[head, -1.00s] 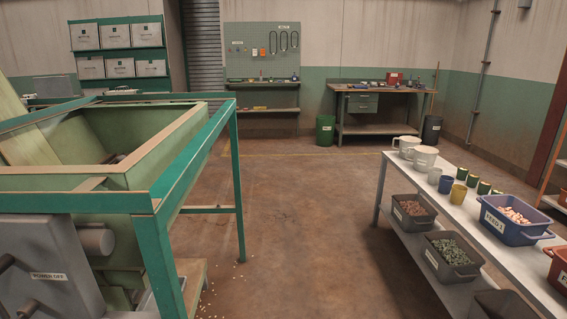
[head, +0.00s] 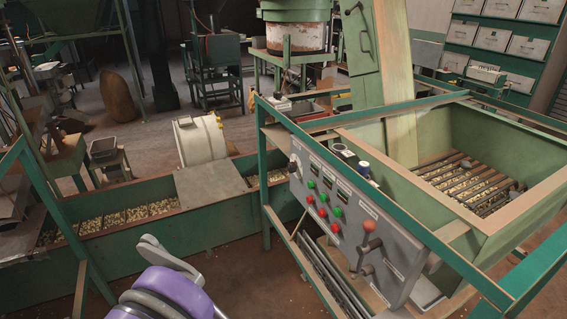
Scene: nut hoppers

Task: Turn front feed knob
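A grey control panel (head: 345,218) is fixed on the front of the green hopper frame in the head view. It bears several red and green buttons, a red ball-topped lever (head: 371,246) and a dark handle (head: 364,270) below it. A small dark knob (head: 295,166) sits at its upper left end. The labels are too small to read, so I cannot tell which control is the front feed knob. A purple and grey part of my arm shows at the bottom, left of centre, apart from the panel.
The green hopper (head: 478,215) with a slatted grate stands right of the panel. A long green trough (head: 140,243) of nuts runs along the left, with a cream drum (head: 202,141) behind it. Green frame rails border the panel. Small items, including a white-and-blue container (head: 363,168), stand on top.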

